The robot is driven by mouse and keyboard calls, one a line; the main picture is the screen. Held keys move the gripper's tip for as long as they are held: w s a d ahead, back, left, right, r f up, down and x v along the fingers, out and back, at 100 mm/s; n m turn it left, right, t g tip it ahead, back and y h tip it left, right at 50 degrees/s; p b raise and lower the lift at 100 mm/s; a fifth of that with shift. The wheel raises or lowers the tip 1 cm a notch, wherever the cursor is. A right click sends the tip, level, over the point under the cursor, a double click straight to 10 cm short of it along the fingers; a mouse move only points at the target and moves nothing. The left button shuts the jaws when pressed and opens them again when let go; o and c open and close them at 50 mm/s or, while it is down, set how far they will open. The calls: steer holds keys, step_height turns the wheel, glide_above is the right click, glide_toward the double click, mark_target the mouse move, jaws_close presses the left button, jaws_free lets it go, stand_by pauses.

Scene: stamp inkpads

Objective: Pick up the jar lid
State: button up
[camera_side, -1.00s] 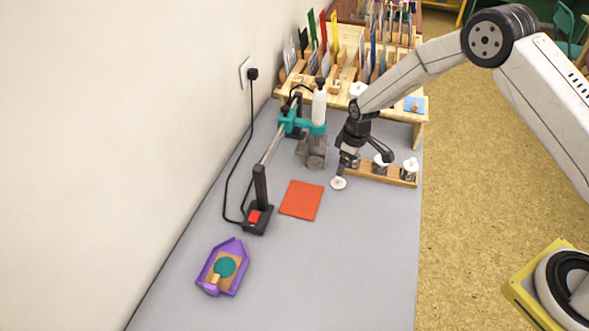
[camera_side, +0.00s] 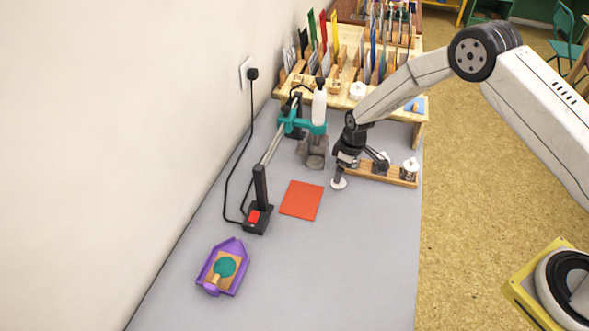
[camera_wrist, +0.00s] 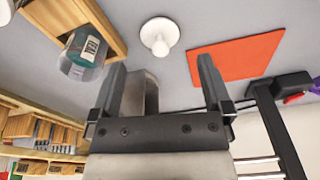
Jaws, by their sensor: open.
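The jar lid (camera_side: 338,185), a white disc with a small raised knob, lies on the grey table near the left end of a wooden rack. In the wrist view the lid (camera_wrist: 160,38) shows whole, beyond the fingertips and roughly centred between them. My gripper (camera_side: 363,162) is low over the table, close to the lid and rack. In the wrist view my gripper (camera_wrist: 163,64) has its fingers spread wide, with nothing between the tips. The side view does not show clearly whether a finger touches the lid.
The wooden rack (camera_side: 404,180) holds jars close beside my gripper; one glass jar (camera_wrist: 85,50) is near the left finger. A red-orange pad (camera_side: 301,200) lies left of the lid. A teal-clamped stand (camera_side: 315,127) rises behind. A purple tray (camera_side: 239,247) is nearer the front.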

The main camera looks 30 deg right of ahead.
steer(key=shift+w+a+f, duration=0.1)
steer(key=shift+w+f, duration=0.05)
steer(key=shift+f, duration=1)
steer(key=shift+w+a+f, duration=0.1)
steer(key=shift+w+f, duration=0.05)
steer(key=shift+f, duration=0.95)
steer(key=c, duration=1.3)
